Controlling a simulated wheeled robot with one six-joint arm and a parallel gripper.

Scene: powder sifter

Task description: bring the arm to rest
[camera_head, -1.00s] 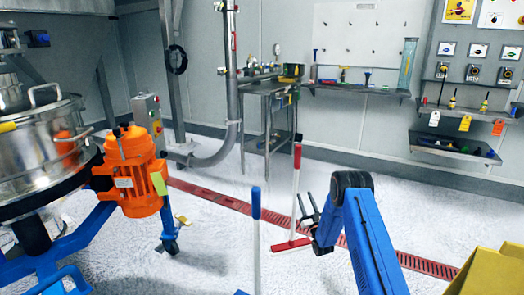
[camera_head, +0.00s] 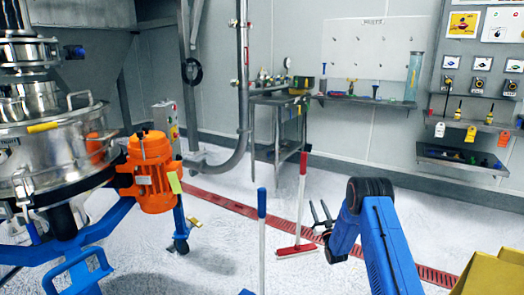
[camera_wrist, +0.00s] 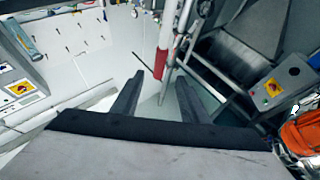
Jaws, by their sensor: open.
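My gripper (camera_head: 321,212) shows right of centre in the head view, at the end of my blue arm. Its two dark fingers stand apart with nothing between them. In the wrist view the open fingers (camera_wrist: 158,98) point toward the wall. A red and white pole shows beyond them. My arm is bent, its black joint above the floor, and the gripper appears clear of everything around it.
The steel sifter (camera_head: 50,150) with its orange motor (camera_head: 150,172) stands at left on a blue frame. A red-headed squeegee (camera_head: 297,248) and a blue-handled pole (camera_head: 262,235) stand near the gripper. A steel table (camera_head: 275,125) and shelves (camera_head: 465,158) line the wall. A yellow object (camera_head: 490,275) sits at lower right.

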